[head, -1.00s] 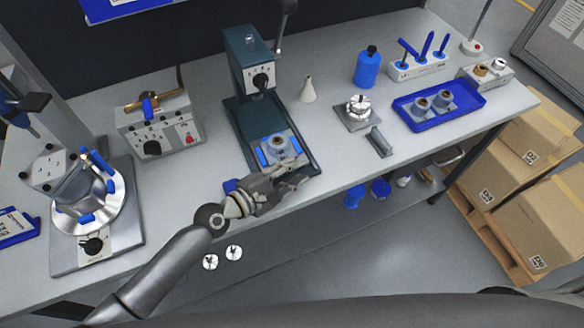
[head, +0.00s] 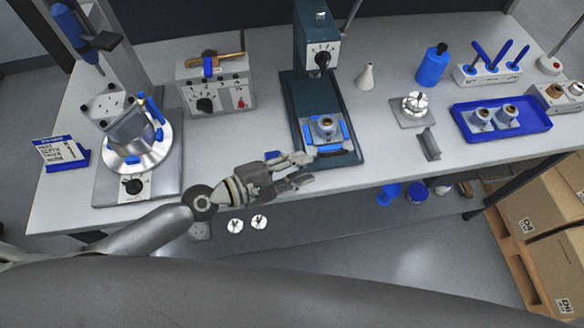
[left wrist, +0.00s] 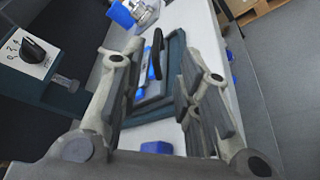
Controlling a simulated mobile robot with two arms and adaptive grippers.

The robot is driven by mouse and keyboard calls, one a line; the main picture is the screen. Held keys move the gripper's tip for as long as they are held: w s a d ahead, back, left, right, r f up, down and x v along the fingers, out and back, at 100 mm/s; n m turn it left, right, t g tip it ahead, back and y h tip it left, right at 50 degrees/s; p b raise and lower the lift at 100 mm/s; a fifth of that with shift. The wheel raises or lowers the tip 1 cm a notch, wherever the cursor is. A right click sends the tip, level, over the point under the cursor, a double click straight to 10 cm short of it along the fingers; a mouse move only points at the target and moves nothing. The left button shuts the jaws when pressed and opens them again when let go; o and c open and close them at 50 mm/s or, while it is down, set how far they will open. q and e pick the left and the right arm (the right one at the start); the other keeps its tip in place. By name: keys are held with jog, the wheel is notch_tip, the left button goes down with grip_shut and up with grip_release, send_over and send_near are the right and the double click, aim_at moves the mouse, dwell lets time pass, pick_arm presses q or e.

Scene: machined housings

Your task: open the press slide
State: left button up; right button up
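The dark green press (head: 318,75) stands at the back middle of the bench. My left gripper (head: 305,168) is open and empty, just left of and in front of the handle. In the left wrist view the handle (left wrist: 157,52) shows beyond and between the spread fingers (left wrist: 155,108), apart from them. My right gripper is not in view.
A small blue block (head: 273,155) lies by the bench edge beside my left gripper. A control box (head: 218,88) and a round fixture (head: 138,145) stand left. A small stand (head: 415,108) and a blue tray (head: 500,121) are right. Clear bench lies left of the press.

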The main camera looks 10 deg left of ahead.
pick_arm(q)
jog(key=shift+v, duration=0.9)
